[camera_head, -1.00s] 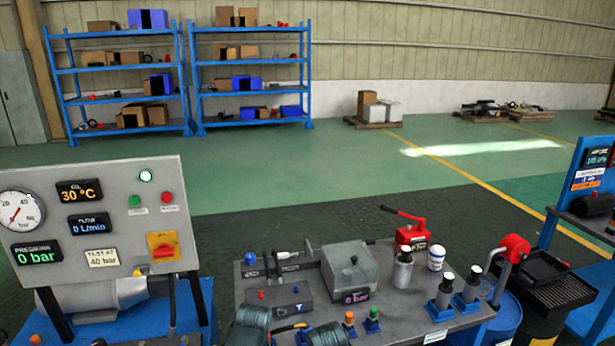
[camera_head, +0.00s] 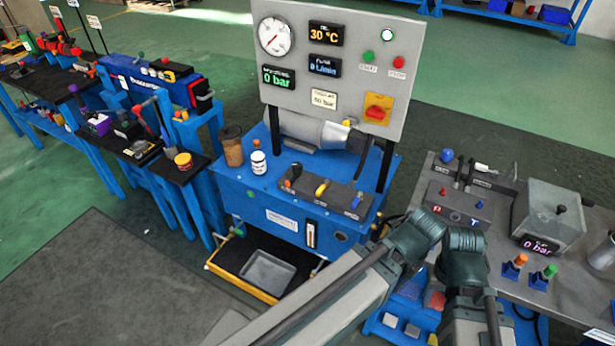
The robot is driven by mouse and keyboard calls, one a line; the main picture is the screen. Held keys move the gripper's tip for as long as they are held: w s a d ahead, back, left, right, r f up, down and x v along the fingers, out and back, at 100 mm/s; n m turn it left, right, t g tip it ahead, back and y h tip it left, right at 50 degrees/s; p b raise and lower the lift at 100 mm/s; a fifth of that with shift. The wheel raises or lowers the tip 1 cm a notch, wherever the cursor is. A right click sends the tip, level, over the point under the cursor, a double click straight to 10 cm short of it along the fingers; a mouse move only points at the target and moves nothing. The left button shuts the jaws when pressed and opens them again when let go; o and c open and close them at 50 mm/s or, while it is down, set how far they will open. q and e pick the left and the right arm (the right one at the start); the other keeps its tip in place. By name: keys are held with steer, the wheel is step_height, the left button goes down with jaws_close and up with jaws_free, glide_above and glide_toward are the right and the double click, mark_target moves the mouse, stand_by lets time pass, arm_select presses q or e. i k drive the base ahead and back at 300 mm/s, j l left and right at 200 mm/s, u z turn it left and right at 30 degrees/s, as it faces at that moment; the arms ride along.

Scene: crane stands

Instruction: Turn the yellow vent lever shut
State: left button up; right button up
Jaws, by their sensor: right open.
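A short yellow lever (camera_head: 322,187) is the middle one of three on a dark valve block (camera_head: 338,199) on top of the blue power unit (camera_head: 265,197). It stands between an orange-tipped lever and a blue-tipped one; its exact angle is too small to read. My arm links and green-grey joints (camera_head: 465,250) fill the lower middle and right foreground, to the right of the block and nearer to me. My right gripper's fingertips cannot be made out there, and nothing of mine touches the yellow lever. My left gripper is not in view.
A grey panel (camera_head: 290,100) with a gauge, displays and a red switch on a yellow plate stands behind the block. A brown cup (camera_head: 232,146) and a white bottle (camera_head: 258,162) stand left of it. A grey bench (camera_head: 488,237) is at right. Open floor lies lower left.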

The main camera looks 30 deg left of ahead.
mark_target(322, 187)
steer(key=u, duration=1)
